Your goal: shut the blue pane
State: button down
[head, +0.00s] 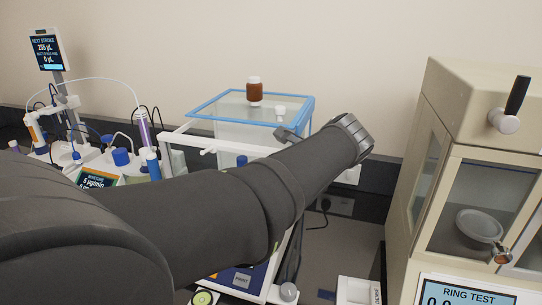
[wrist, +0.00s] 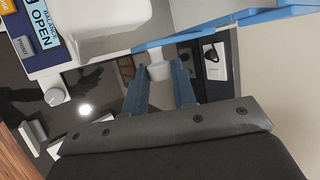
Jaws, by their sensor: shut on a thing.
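The blue-edged pane (head: 213,103) is on the clear box of the balance in the head view. Its blue edge (wrist: 235,25) crosses the upper right of the wrist view. My gripper (wrist: 159,78) is shut on a white knob (wrist: 157,56) near the blue edge, with one finger on each side. In the head view my arm hides the gripper's fingers and the front of the balance. The balance's screen (wrist: 40,24) reads OPEN in the wrist view.
A brown bottle (head: 254,92) and a small white piece (head: 280,113) show at the box's top. Bottles and tubing (head: 120,157) stand left. A beige cabinet (head: 470,130) with a RING TEST screen (head: 465,293) stands right.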

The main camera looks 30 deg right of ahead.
jog(key=s+a, duration=0.7)
jog(key=shift+s+a, duration=0.25)
jog(key=shift+a, duration=0.05)
jog(key=c, duration=1.2)
grip_release()
jog(key=shift+o, duration=0.2)
jog(key=v, duration=1.7)
jog(key=shift+r, duration=0.15)
jog(key=shift+a, duration=0.1)
jog(key=x, duration=1.6)
jog(key=shift+f, duration=0.25)
jog(key=shift+w, duration=0.15)
jog(key=v, duration=1.5)
jog(key=shift+s+r, duration=0.2)
